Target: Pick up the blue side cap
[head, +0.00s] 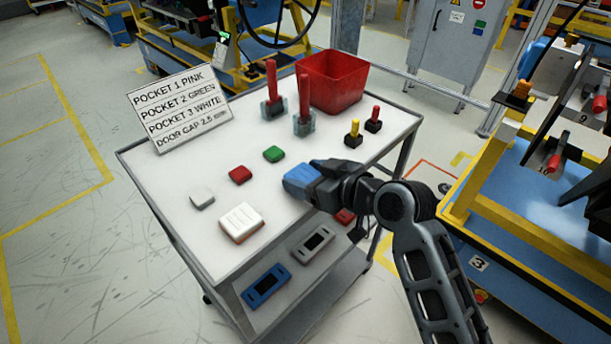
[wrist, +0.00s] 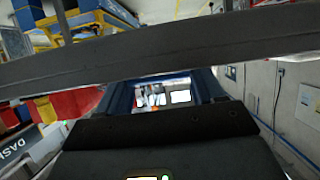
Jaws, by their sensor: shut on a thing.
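The blue side cap (head: 302,178) is at the tip of my gripper (head: 312,184), over the right half of the white cart top. My gripper is shut on it from the right side, and the fingers hide part of the cap. In the wrist view, the dark fingers cross above and below the blue cap (wrist: 207,88), which is gripped between them. I cannot tell exactly how far the cap is above the cart top.
Green (head: 274,154), red (head: 240,174) and pale (head: 202,197) caps and a larger white block (head: 241,222) lie left of my gripper. A red bin (head: 334,82) and red-handled tools (head: 304,104) stand at the back. A text sign (head: 181,108) stands at the left.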

